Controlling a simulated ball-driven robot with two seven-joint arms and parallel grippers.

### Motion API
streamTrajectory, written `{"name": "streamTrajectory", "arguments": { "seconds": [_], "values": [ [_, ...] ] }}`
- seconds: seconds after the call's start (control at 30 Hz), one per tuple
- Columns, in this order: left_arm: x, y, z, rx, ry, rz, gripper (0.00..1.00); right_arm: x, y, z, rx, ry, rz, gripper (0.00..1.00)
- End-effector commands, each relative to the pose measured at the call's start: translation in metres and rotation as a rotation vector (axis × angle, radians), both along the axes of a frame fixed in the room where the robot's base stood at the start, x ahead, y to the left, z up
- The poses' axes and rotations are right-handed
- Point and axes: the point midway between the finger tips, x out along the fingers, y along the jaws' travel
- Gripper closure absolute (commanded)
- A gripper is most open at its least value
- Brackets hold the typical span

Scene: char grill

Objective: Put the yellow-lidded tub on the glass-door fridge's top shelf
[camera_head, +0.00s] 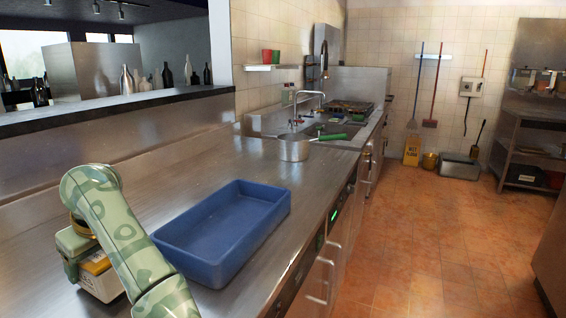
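My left arm, patterned pale green, reaches over the steel counter at the lower left and bends down at the wrist. My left gripper (74,262) is low over the counter, largely hidden by the arm. A small pale container with a yellow upper part (97,264) is right at the gripper, partly behind my arm; it looks like the yellow-lidded tub. I cannot tell whether the fingers are closed on it. My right gripper and the glass-door fridge are not in view.
A blue open tray (170,247), empty, sits on the steel counter (150,165) just right of my arm. Behind it stand a metal pot (294,149) with a green handle and a sink with a tap. The tiled floor (430,240) to the right is clear.

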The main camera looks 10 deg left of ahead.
Motion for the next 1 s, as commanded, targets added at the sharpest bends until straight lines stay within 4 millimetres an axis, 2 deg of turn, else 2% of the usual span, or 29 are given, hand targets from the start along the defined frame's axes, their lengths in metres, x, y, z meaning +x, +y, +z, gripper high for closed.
{"name": "streamTrajectory", "arguments": {
  "seconds": [0.03, 0.1, 0.17, 0.7, 0.93, 1.0],
  "values": [
    [0.0, 0.0, -0.015, 0.001, 0.005, -0.001, 0.78, -0.002, 0.0, -0.005, 0.0, 0.006, 0.0, 0.04],
    [0.002, 0.001, -0.027, 0.004, 0.002, 0.003, 0.77, -0.009, 0.0, -0.018, 0.0, 0.021, 0.0, 0.04],
    [-0.001, 0.0, -0.005, 0.001, -0.004, -0.002, 0.78, 0.0, 0.0, 0.002, 0.0, 0.0, 0.0, 0.04],
    [-0.014, -0.048, 0.104, 0.002, -0.006, 0.0, 0.78, 0.016, 0.0, 0.033, 0.0, -0.038, 0.0, 0.04],
    [-0.019, -0.065, 0.144, 0.003, -0.007, 0.0, 0.78, 0.022, 0.0, 0.048, 0.0, -0.053, 0.0, 0.04],
    [-0.019, -0.065, 0.139, 0.014, 0.034, -0.076, 0.78, 0.021, 0.0, 0.045, 0.0, -0.05, 0.0, 0.04]
  ]
}}
